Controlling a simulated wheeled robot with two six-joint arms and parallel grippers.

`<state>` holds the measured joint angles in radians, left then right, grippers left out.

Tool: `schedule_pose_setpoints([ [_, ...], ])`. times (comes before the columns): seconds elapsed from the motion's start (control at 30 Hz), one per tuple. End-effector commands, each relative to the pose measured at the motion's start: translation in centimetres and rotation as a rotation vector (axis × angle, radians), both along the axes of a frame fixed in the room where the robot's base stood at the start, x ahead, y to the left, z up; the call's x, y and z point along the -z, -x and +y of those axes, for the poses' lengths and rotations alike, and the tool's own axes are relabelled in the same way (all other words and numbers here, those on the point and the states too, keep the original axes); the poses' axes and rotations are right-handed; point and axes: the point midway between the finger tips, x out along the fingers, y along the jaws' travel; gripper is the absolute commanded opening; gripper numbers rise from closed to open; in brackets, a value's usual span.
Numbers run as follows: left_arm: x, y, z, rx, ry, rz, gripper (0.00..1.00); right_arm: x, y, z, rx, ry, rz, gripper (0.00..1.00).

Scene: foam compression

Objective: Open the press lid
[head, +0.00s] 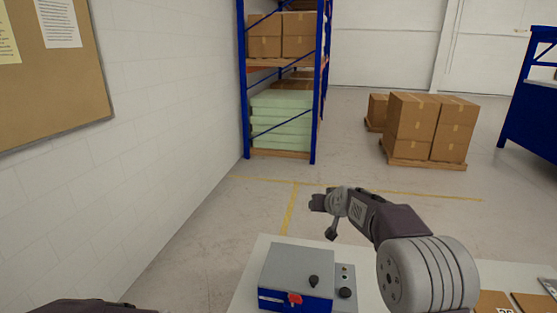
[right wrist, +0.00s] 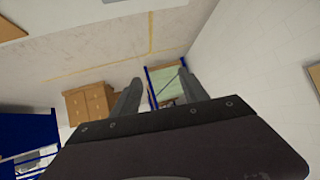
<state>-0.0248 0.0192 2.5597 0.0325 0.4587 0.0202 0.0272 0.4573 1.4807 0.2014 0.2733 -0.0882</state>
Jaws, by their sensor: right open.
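The press (head: 297,270) is a grey box with a blue front at the bottom centre of the head view. Its flat grey lid appears shut. A red latch-like part (head: 295,299) sits at the front edge and a black knob (head: 314,281) on the top right. My right gripper (head: 324,217) is open and empty, above and beyond the press, not touching it. In the right wrist view its two fingers (right wrist: 160,78) are spread apart with nothing between them; the press is not seen there. Only a dark part of my left arm shows at the bottom left; its gripper is out of view.
The press stands on a pale table (head: 247,282). A small grey control box with knobs (head: 346,283) is beside it on the right. Brown flat pieces (head: 495,302) lie at the bottom right. A blue rack (head: 245,90) and stacked cartons (head: 428,125) stand far behind.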

Motion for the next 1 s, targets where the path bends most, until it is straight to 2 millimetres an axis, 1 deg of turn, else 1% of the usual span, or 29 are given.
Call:
schedule_pose_setpoints([
  [0.03, 0.0, 0.0, 0.0, 0.000, 0.000, 0.000, 0.36, 0.8, 2.6, 0.6, -0.015, 0.007, 0.046, 0.52],
  [0.07, 0.0, 0.0, 0.0, 0.000, 0.000, 0.000, 0.36, 1.6, 4.2, 0.9, -0.022, 0.012, 0.081, 0.52],
  [0.1, 0.0, 0.0, 0.0, 0.000, 0.000, 0.000, 0.36, 2.9, 6.7, 1.2, -0.032, 0.016, 0.132, 0.52],
  [0.17, 0.0, 0.0, 0.0, 0.000, 0.000, 0.000, 0.36, 5.1, 10.6, 1.6, -0.047, 0.026, 0.213, 0.52],
  [0.2, 0.0, 0.0, 0.0, 0.000, 0.000, 0.000, 0.36, 6.7, 13.5, 1.8, -0.056, 0.030, 0.276, 0.52],
  [0.27, 0.0, 0.0, 0.0, 0.000, 0.000, 0.000, 0.36, 9.3, 18.1, 2.0, -0.068, 0.040, 0.373, 0.52],
  [0.3, 0.0, 0.0, 0.0, 0.000, 0.000, 0.000, 0.36, 11.0, 21.2, 2.0, -0.076, 0.045, 0.440, 0.52],
  [0.37, 0.0, 0.0, 0.0, 0.000, 0.000, 0.000, 0.36, 13.4, 25.7, 1.9, -0.084, 0.054, 0.537, 0.52],
  [0.4, 0.0, 0.0, 0.0, 0.000, 0.000, 0.000, 0.36, 14.7, 28.3, 1.8, -0.086, 0.057, 0.596, 0.52],
  [0.5, 0.0, 0.0, 0.0, 0.000, 0.000, 0.000, 0.36, 17.3, 33.5, 1.5, -0.090, 0.064, 0.721, 0.52],
  [0.6, 0.0, 0.0, 0.0, 0.000, 0.000, 0.000, 0.36, 18.6, 36.3, 1.3, -0.090, 0.066, 0.798, 0.52],
  [0.67, 0.0, 0.0, 0.0, 0.000, 0.000, 0.000, 0.36, 18.9, 37.1, 1.2, -0.089, 0.068, 0.820, 0.52],
  [0.73, 0.0, 0.0, 0.0, 0.000, 0.000, 0.000, 0.36, 19.0, 37.4, 1.2, -0.082, 0.065, 0.833, 0.52],
  [0.93, 0.0, 0.0, 0.0, 0.000, 0.000, 0.000, 0.36, 19.0, 37.3, 1.2, -0.079, 0.064, 0.830, 0.52],
  [0.97, 0.2, 0.0, 0.0, 0.000, 0.000, 0.000, 0.36, 19.1, 37.2, 1.2, -0.079, 0.064, 0.827, 0.52],
  [1.0, 0.9, 0.0, 0.0, 0.000, 0.000, 0.000, 0.36, 19.8, 36.8, 1.1, -0.074, 0.062, 0.814, 0.52],
])
